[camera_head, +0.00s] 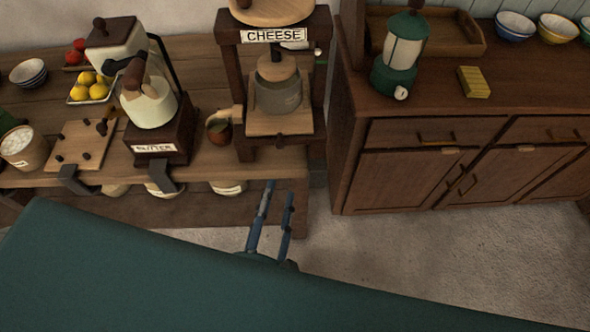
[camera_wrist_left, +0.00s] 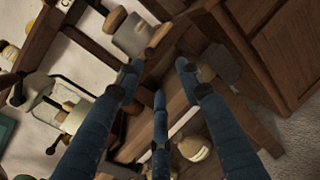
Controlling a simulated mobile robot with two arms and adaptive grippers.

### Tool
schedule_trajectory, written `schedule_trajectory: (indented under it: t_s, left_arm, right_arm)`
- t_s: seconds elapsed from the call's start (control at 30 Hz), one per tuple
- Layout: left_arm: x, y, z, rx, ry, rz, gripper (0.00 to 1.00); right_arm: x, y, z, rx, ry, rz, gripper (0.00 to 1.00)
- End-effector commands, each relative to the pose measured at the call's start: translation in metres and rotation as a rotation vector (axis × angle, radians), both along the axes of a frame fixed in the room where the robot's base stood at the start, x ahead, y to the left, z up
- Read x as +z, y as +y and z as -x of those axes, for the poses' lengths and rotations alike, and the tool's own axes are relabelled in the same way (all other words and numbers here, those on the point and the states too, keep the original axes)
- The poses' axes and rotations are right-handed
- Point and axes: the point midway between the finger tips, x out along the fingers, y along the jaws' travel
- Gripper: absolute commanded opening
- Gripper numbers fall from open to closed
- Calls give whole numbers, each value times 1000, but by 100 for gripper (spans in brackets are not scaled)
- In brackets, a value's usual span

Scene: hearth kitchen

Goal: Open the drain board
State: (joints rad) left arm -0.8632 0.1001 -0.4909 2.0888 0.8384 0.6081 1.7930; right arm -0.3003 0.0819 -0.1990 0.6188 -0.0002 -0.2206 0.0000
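I cannot tell for sure which part is the drain board. The wooden cheese press (camera_head: 243,52), with a CHEESE sign, stands at the bench's right end. It holds a lidded grey pot (camera_head: 277,95) on a pale board (camera_head: 290,122) near its base. A flat pegged board (camera_head: 84,146) lies further left on the bench. My left gripper (camera_head: 279,192) is open and empty, in front of and below the press, apart from it. In the left wrist view its blue fingers (camera_wrist_left: 160,75) are spread, with the grey pot (camera_wrist_left: 131,36) beyond them. My right gripper is out of view.
A butter churn (camera_head: 152,105) stands left of the press, with a small brown cup (camera_head: 219,130) between them. Grey brackets (camera_head: 168,176) jut from the bench front. A wooden cabinet (camera_head: 400,180) stands to the right. Bare floor (camera_head: 430,250) lies before it.

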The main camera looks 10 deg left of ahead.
Motion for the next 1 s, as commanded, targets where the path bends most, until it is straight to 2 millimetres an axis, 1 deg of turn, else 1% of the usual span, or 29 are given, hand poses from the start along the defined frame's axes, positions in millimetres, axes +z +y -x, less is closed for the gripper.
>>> schedule_trajectory:
  t_s: [0.03,0.1,0.17,0.23,0.43,0.6,0.7,0.83,1.0]
  left_arm:
    - [8,5,0,18,-14,47,37]
    - [14,8,-2,31,-24,82,37]
    - [17,10,-6,36,-26,91,37]
    - [18,10,-15,36,-28,90,37]
    - [20,13,-53,36,-28,88,37]
    - [19,15,-83,33,-27,86,37]
    - [17,16,-96,32,-26,84,37]
    - [16,17,-105,31,-24,84,37]
    - [15,17,-108,31,-24,84,37]
  right_arm:
    - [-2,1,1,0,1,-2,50]
    - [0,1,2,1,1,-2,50]
    - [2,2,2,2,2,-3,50]
    - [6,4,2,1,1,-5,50]
    - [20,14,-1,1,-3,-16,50]
    - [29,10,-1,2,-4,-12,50]
    - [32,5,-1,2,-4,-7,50]
    - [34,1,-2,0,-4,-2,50]
    - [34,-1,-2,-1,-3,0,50]
